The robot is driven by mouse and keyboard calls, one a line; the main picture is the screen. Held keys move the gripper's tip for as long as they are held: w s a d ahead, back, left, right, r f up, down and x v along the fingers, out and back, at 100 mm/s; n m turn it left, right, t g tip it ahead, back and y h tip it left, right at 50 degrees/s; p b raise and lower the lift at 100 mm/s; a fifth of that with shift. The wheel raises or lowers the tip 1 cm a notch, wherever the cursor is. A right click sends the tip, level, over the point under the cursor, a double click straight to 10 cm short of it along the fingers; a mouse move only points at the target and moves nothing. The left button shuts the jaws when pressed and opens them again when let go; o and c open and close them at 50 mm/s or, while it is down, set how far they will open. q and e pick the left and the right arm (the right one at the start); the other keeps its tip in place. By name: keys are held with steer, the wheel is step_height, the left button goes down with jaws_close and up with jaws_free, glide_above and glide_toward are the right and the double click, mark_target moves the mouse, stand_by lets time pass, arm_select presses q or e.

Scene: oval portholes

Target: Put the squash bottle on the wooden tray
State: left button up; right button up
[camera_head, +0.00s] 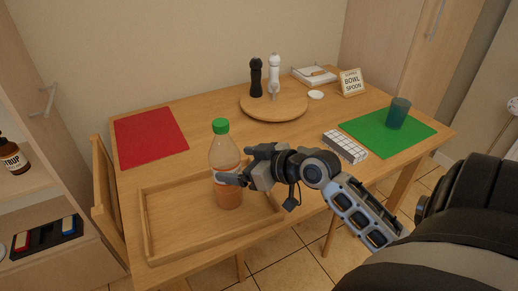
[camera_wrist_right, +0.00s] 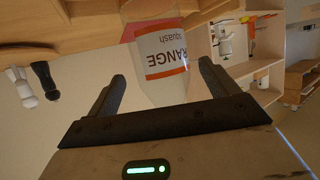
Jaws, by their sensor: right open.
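The squash bottle (camera_head: 224,152), clear with a green cap and orange liquid, stands upright in the wooden tray (camera_head: 165,248), near its right part. In the right wrist view, the bottle (camera_wrist_right: 163,52) appears upside down with its white and orange label toward the camera. My right gripper (camera_head: 238,168) is open at the bottle's right side, and one finger overlaps the bottle's front at label height. In the wrist view the bottle lies between and beyond the two spread fingers (camera_wrist_right: 162,75); contact cannot be told. My left gripper is not in view.
A red mat (camera_head: 150,136) lies at the back left. A round board (camera_head: 274,107) holds a black and a white mill. A white gridded box (camera_head: 344,146) and a green mat (camera_head: 377,135) with a teal cup (camera_head: 398,113) are at the right. A chair (camera_head: 106,205) stands at the left edge.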

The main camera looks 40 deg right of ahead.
steer(key=v, duration=0.6)
steer(key=shift+s+r, duration=0.15)
steer(key=shift+s, duration=0.15)
steer(key=s+a+f+m+g+h, duration=0.1)
steer(key=s+a+f+g+h, duration=0.2)
steer(key=s+a+f+g, duration=0.8)
steer(key=w+a+f+t+y, duration=0.2)
steer(key=w+a+f+t, duration=0.1)
steer(key=a+f+t, duration=0.4)
steer(key=shift+f+n+t+y, duration=0.3)
steer(key=shift+f+t, duration=0.5)
steer(key=shift+f, duration=0.05)
